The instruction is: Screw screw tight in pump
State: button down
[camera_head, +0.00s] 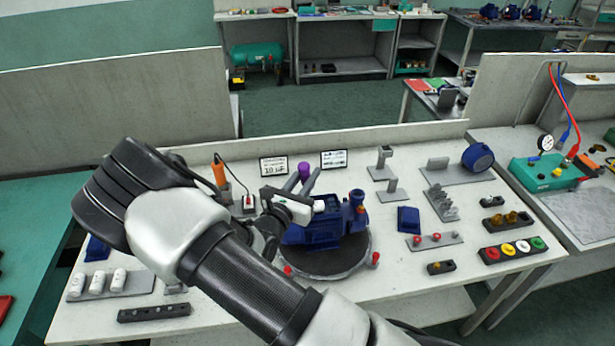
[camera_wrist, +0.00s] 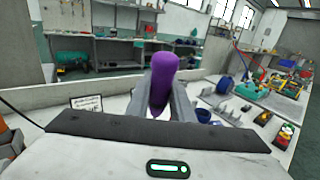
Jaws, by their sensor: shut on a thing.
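The blue pump (camera_head: 312,236) sits on a round dark turntable (camera_head: 335,270) in the middle of the bench. My gripper (camera_head: 303,178) is shut on a purple piece with a rounded top (camera_head: 304,169), above and behind the pump's left part. The purple piece stands between both fingers in the wrist view (camera_wrist: 164,72).
An orange-handled tool (camera_head: 219,170) stands in a holder at the left. Two sign cards (camera_head: 334,159) stand at the back edge. Red, yellow, white and green buttons (camera_head: 509,249) lie at the right front. My arm covers the front middle.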

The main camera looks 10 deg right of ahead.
dwell(0.3)
jog(key=shift+m+g+h, duration=0.3)
jog(key=shift+w+f+m+g+h+b, duration=0.1)
jog(key=shift+m+g+h+b, duration=0.5)
jog(key=shift+m+g+h, duration=0.4)
jog(key=shift+f+m+g+h+b, duration=0.1)
jog(key=shift+m+g+h+b, duration=0.6)
jog(key=shift+m+g+h, duration=0.4)
jog(key=shift+r+g, duration=0.25)
jog(key=shift+g, duration=0.25)
jog(key=shift+f+h, duration=0.1)
jog(key=shift+h, duration=0.2)
